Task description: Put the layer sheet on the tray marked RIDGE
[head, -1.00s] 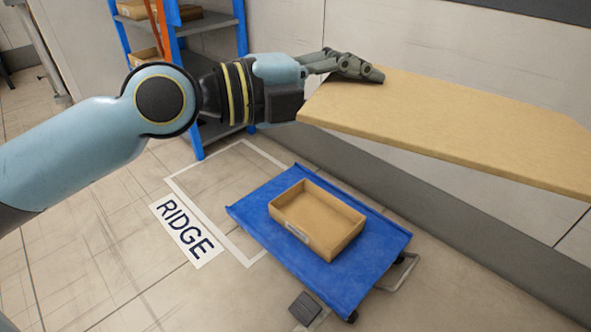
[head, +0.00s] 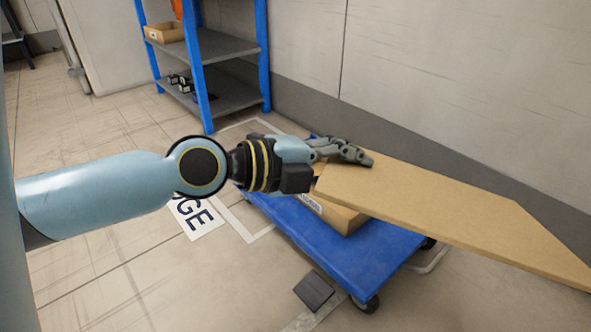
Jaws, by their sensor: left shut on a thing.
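My left gripper (head: 335,165) is shut on the left end of the layer sheet (head: 450,205), a flat tan board. The sheet extends to the right and tilts down toward the lower right of the head view. It covers much of a cardboard crate (head: 337,215) on a blue wheeled tray (head: 350,265). I cannot tell whether the sheet touches the crate. The floor label RIDGE (head: 197,218) lies left of the tray, partly hidden by my left arm. My right gripper is not in view.
A blue-framed shelf rack (head: 205,60) with a cardboard box (head: 165,32) stands at the back left. The wall (head: 430,60) runs behind the tray. A dark plate (head: 314,290) lies at the tray's front edge. The floor at lower left is clear.

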